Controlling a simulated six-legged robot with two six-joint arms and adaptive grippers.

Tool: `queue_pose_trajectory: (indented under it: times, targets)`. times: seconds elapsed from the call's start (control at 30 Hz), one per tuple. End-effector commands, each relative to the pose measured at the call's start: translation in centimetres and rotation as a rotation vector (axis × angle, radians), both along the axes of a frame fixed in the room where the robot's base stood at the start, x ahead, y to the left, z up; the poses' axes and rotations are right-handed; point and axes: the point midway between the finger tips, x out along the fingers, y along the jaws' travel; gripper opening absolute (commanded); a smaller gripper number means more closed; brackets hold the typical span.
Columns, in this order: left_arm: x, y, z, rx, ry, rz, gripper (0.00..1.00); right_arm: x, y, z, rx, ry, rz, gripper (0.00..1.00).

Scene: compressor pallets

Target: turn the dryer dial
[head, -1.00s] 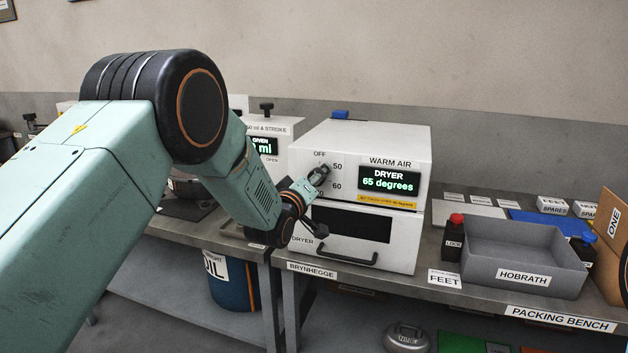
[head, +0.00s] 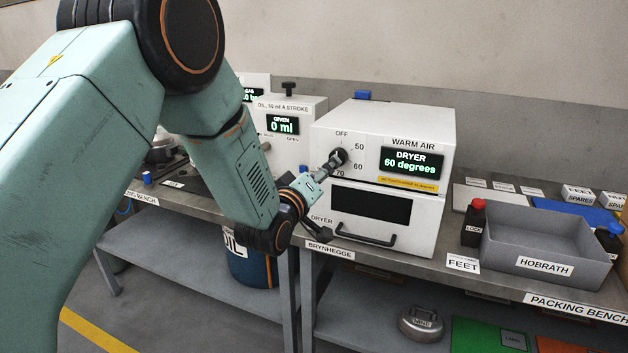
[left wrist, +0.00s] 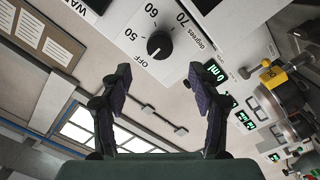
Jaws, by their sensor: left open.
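The dryer (head: 385,140) is a white box on the bench, and its green display (head: 411,163) reads "60 degrees". Its black dial (head: 341,155) is on the front, left of the display, among the marks OFF, 50, 60 and 70. In the left wrist view the dial (left wrist: 159,44) is a round knob with a white line. My left gripper (head: 331,166) is at the dial in the head view and partly covers that area. In the left wrist view its two fingers (left wrist: 162,108) are open with nothing between them, and the dial appears beyond their tips. Contact cannot be told.
Left of the dryer is a white oil unit (head: 290,125) reading "0 ml". Below the dial is the dryer door with a dark handle (head: 365,236). To the right are a red-capped bottle (head: 473,224) and a grey HOBRATH tray (head: 545,268).

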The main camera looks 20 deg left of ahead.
Motion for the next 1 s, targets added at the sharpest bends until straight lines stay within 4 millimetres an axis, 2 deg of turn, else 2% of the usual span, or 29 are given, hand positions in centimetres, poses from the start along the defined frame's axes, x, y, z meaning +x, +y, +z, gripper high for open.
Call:
queue_pose_trajectory:
  times: [0.1,0.3,0.87,0.97,1.0]
  targets:
    - [-1.6,0.1,0.0,-0.002,0.001,0.001,0.62,0.0,0.0,0.0,0.000,0.000,0.000,0.40]
    - [-3.2,0.2,0.1,0.000,-0.001,0.000,0.62,0.0,0.0,0.0,0.000,0.000,0.000,0.40]
    - [-3.4,0.2,0.0,0.008,-0.002,0.000,0.62,0.0,0.0,0.0,0.000,0.000,0.000,0.40]
    - [-3.5,0.3,-0.6,0.078,0.024,0.000,0.62,0.0,0.0,0.0,0.000,0.000,0.000,0.40]
    - [-3.8,0.3,-1.6,0.129,0.061,0.001,0.62,0.0,0.0,0.0,0.000,0.000,0.000,0.40]
